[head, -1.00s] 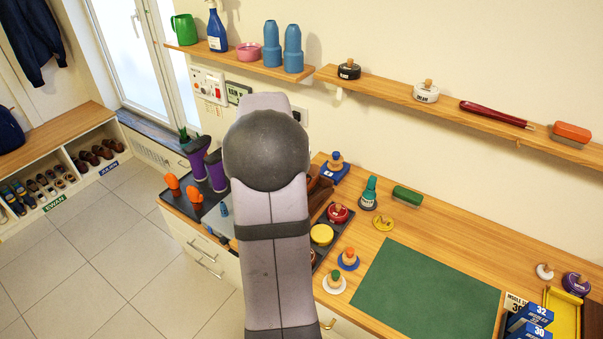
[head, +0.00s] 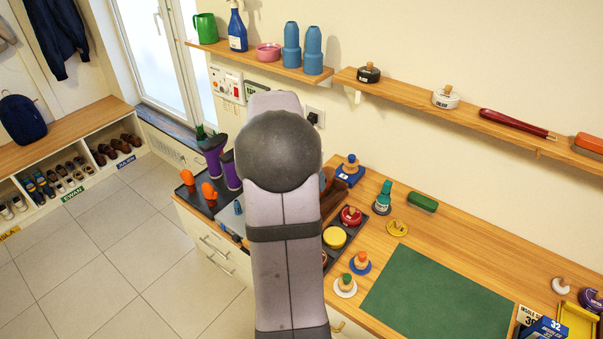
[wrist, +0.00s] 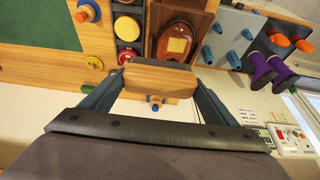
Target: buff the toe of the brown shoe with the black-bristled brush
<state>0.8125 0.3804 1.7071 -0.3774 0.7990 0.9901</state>
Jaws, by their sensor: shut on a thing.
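My gripper (wrist: 158,98) shows in the wrist view, its two dark fingers closed on the ends of a pale wooden block (wrist: 160,78), which looks like the brush's back. In the head view my arm hides my gripper and the brush; part of the shoe (head: 335,195) shows right of the arm.
A yellow tin (head: 334,238) and a red tin (head: 350,216) sit in the dark tray beside the shoe. A blue block with a knob (head: 350,172) stands near the wall. Purple boots (head: 214,158) and orange pieces (head: 209,190) are at left. The green mat (head: 437,290) is clear.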

